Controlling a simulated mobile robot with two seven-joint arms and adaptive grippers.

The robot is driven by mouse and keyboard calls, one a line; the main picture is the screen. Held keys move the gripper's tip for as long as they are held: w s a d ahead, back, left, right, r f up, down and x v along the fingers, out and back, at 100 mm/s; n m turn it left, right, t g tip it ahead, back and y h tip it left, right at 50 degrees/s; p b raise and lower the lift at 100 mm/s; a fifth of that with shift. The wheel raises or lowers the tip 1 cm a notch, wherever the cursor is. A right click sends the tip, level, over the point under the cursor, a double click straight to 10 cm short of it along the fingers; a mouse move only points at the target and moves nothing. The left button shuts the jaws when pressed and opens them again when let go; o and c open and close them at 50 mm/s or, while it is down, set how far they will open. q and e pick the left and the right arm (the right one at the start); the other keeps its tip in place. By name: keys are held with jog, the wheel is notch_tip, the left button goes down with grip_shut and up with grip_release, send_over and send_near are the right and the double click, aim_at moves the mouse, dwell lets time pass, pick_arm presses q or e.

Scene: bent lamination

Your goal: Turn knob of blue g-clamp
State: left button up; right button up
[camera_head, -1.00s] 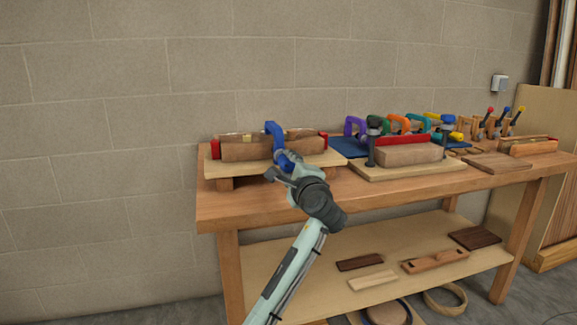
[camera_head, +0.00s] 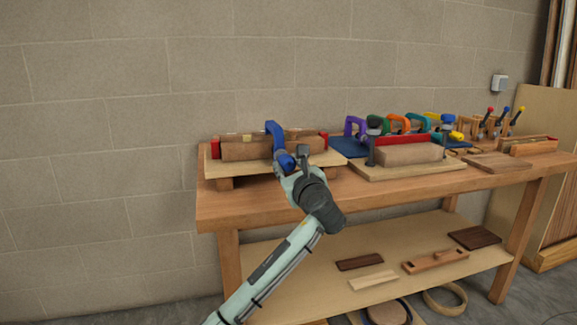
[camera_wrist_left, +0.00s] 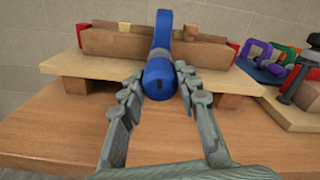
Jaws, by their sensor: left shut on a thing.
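The blue g-clamp (camera_head: 274,134) sits over the wooden lamination block (camera_head: 242,149) on the left jig. Its blue knob (camera_head: 286,161) faces the front, toward my left gripper (camera_head: 290,163). In the left wrist view the blue g-clamp (camera_wrist_left: 163,38) stands upright in the middle, with its round knob (camera_wrist_left: 160,79) between my left gripper's fingers (camera_wrist_left: 158,85). One finger is on each side of the knob, and the gripper is shut on it. The exact finger contact is hard to make out. My right gripper is not in view.
The jig board (camera_head: 213,168) stands on blocks on the workbench (camera_head: 355,196), with red end stops on it. To the right are a second jig (camera_head: 408,168) and several coloured clamps (camera_head: 397,123). The bench front is clear.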

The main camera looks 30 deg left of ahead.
pick_arm(q)
jog(key=m, duration=0.7)
jog(key=shift+a+r, duration=0.15)
jog(key=shift+r, duration=0.1)
jog(key=m, duration=0.6)
jog(key=shift+r+m, duration=0.1)
jog(key=shift+m, duration=0.3)
jog(key=m, duration=0.6)
jog(key=shift+a+r, duration=0.15)
jog(key=shift+a, duration=0.05)
jog(key=m, duration=0.4)
jog(key=shift+d, duration=0.1)
jog(key=shift+f+m, duration=0.2)
jog(key=shift+m, duration=1.6)
jog(key=o, duration=1.2)
jog(key=shift+f, duration=0.15)
jog(key=shift+c, duration=0.2)
jog(key=v, duration=1.2)
jog(key=shift+d, duration=0.15)
